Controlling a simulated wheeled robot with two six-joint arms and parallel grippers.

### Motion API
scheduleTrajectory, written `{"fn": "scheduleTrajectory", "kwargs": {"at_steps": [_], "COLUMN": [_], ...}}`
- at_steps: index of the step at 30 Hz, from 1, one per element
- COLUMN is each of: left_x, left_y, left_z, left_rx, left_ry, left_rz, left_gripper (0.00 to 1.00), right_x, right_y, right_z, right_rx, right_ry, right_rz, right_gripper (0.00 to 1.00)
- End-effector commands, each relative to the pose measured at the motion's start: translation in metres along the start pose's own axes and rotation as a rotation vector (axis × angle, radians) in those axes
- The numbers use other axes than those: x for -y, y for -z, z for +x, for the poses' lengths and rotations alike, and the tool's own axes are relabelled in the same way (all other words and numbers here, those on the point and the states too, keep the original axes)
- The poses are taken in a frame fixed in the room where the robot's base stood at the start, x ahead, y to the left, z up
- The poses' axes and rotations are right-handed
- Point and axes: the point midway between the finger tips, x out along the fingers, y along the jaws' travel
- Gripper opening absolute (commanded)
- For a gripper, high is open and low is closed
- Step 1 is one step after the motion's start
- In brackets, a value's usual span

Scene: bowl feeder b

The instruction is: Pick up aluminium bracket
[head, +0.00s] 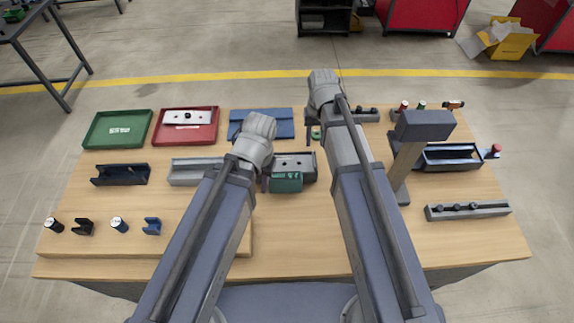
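A light grey, channel-shaped piece (194,172), which looks like the aluminium bracket, lies on the table left of my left forearm. Its right end is close to or behind my arm. A pale flat plate with a dark knob (190,117) lies in the red tray (214,127); I cannot tell for sure which is the bracket. My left gripper is mostly hidden under its wrist, near a grey block (295,162) with a green part (286,183) at its front. My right gripper (312,134) shows only in part below its wrist, near the table's back. Neither gripper's opening is clear.
A green tray (97,141) and a blue mat (279,125) lie at the back. A dark channel (120,175) and several small parts are at left. A post with a dark head (425,124), a dark bin (450,164) and a grey bar (468,211) stand at right. The front middle is clear.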

Motion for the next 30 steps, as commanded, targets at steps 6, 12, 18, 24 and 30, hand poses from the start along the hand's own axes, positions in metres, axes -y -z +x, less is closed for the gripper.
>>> {"fn": "scheduleTrajectory", "kwargs": {"at_steps": [6,12,18,24,30], "left_x": [-0.002,-0.002,-0.003,-0.005,-0.007], "left_y": [0.001,0.002,0.002,0.004,0.005], "left_z": [0.021,0.025,0.034,0.059,0.077], "left_rx": [0.000,0.000,0.000,0.000,0.000], "left_ry": [0.000,0.001,0.001,0.001,0.001], "left_rz": [0.002,0.004,0.003,0.002,0.001], "left_gripper": [0.35,0.35,0.35,0.35,0.35], "right_x": [0.000,0.000,0.000,-0.002,-0.002], "right_y": [-0.001,-0.001,-0.002,-0.004,-0.004], "right_z": [0.021,0.025,0.034,0.059,0.078], "right_rx": [0.000,0.000,0.000,0.000,0.000], "right_ry": [0.000,-0.001,-0.001,-0.001,-0.001], "right_rz": [-0.001,-0.002,-0.002,-0.002,-0.002], "right_gripper": [0.40,0.40,0.40,0.40,0.40]}}
